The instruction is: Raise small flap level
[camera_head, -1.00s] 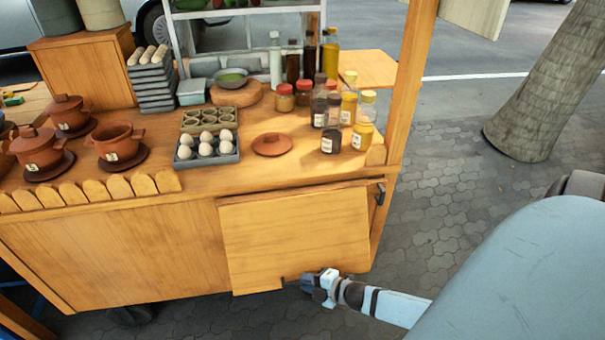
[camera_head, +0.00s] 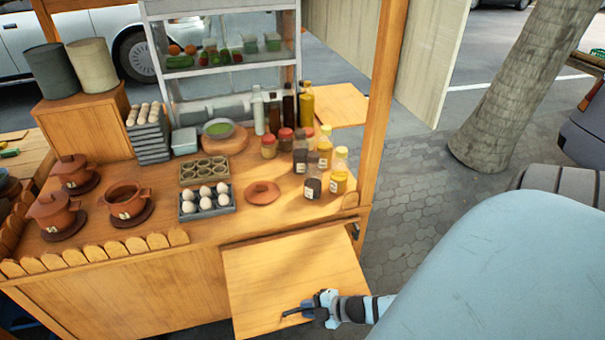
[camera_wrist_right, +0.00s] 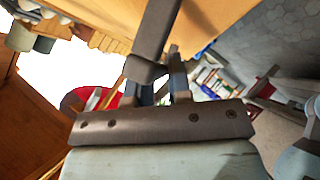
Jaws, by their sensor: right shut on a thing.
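The small flap (camera_head: 285,270) is a plain wooden panel hinged below the counter at the front right of the cart. It is tilted outward, its lower edge away from the cart front. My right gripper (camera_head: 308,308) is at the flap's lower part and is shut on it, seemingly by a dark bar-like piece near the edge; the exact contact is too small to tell. In the right wrist view, the gripper fingers (camera_wrist_right: 158,82) meet a dark bar (camera_wrist_right: 157,30), with wood behind. My left gripper is not in view.
The counter above holds a tray of eggs (camera_head: 207,203), a clay lid (camera_head: 262,192), clay pots (camera_head: 127,200) and several bottles and jars near the right post (camera_head: 378,110). A bracket (camera_head: 355,231) shows beside the flap. Paving (camera_head: 420,190) right of the cart is clear.

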